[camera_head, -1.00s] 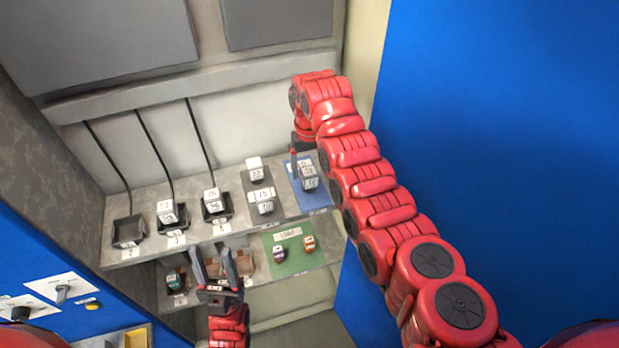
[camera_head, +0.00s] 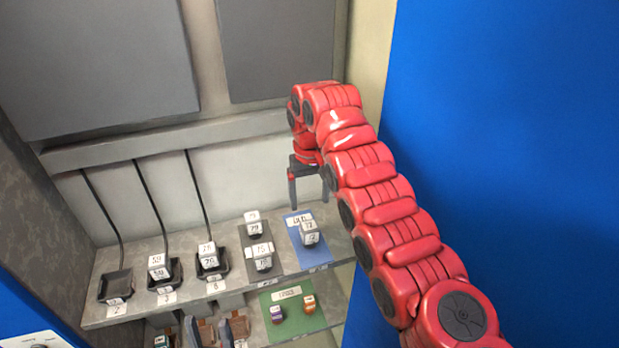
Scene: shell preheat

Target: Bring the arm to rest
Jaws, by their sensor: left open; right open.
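My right arm (camera_head: 385,205) reaches in from the lower right. Its gripper (camera_head: 308,203) is open and empty, pointing down above the blue mat (camera_head: 316,259) on the upper shelf. A white-and-grey labelled block (camera_head: 309,234) sits on that mat below the fingers, apart from them. My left gripper (camera_head: 207,322) shows only by its two spread fingers at the bottom edge, in front of the lower shelf. It is open; the rest of its arm is out of view.
Small items sit on a green mat (camera_head: 293,325) below. A blue wall (camera_head: 505,140) is on the right.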

